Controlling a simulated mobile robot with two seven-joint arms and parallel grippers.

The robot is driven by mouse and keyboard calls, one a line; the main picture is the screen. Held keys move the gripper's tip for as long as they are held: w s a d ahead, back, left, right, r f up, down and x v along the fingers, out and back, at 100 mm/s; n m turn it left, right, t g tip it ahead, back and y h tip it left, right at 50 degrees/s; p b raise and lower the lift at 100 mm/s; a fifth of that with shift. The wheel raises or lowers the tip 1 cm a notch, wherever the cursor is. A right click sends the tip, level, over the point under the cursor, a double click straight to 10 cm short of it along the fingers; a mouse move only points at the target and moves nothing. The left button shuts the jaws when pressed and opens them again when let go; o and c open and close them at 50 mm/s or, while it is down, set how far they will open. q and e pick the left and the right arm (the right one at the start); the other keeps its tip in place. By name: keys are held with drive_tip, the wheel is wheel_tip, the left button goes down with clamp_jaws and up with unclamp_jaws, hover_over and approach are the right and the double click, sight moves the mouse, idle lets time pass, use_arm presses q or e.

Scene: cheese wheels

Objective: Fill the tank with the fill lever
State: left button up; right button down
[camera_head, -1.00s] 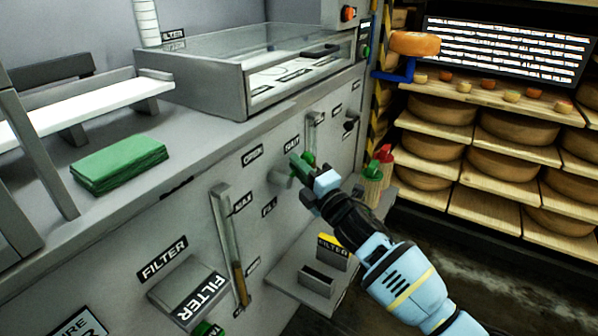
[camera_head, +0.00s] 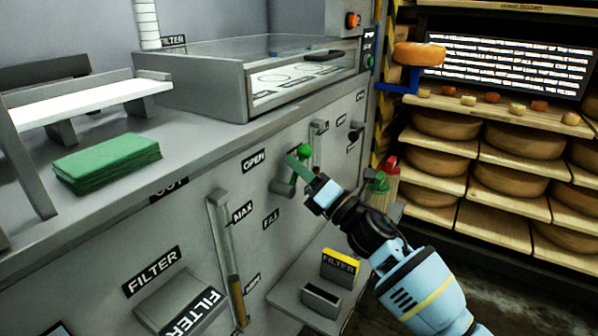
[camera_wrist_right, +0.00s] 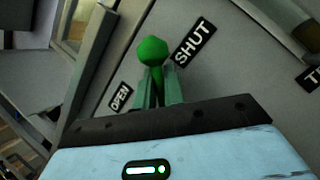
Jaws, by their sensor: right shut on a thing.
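The fill lever has a green handle (camera_head: 303,152) and sits on the grey front panel, right of the OPEN label (camera_head: 253,160) and above the FILL label (camera_head: 271,218). My right gripper (camera_head: 304,172) is shut on this handle. In the right wrist view, the green knob (camera_wrist_right: 152,52) sticks out beyond the two fingers (camera_wrist_right: 158,84), between the OPEN (camera_wrist_right: 120,97) and SHUT (camera_wrist_right: 194,44) labels. A sight tube (camera_head: 224,235) with a MAX label (camera_head: 242,212) runs down the panel, with brownish content in its lower part. My left gripper is out of view.
A glass-topped tank (camera_head: 250,75) stands on the counter. Green cloths (camera_head: 107,162) lie at left. Filter boxes (camera_head: 185,300) and a shelf with a yellow filter pack (camera_head: 340,266) jut from the panel below. Cheese racks (camera_head: 480,150) stand at right.

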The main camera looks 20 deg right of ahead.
idle(0.5)
drive_tip(key=c, duration=1.5)
unclamp_jaws()
drive_tip(key=shift+s, duration=0.1)
drive_tip(key=v, duration=0.7)
drive_tip(key=shift+s+d, duration=0.2)
drive_tip(key=shift+s, duration=0.05)
drive_tip(key=shift+f, duration=0.1)
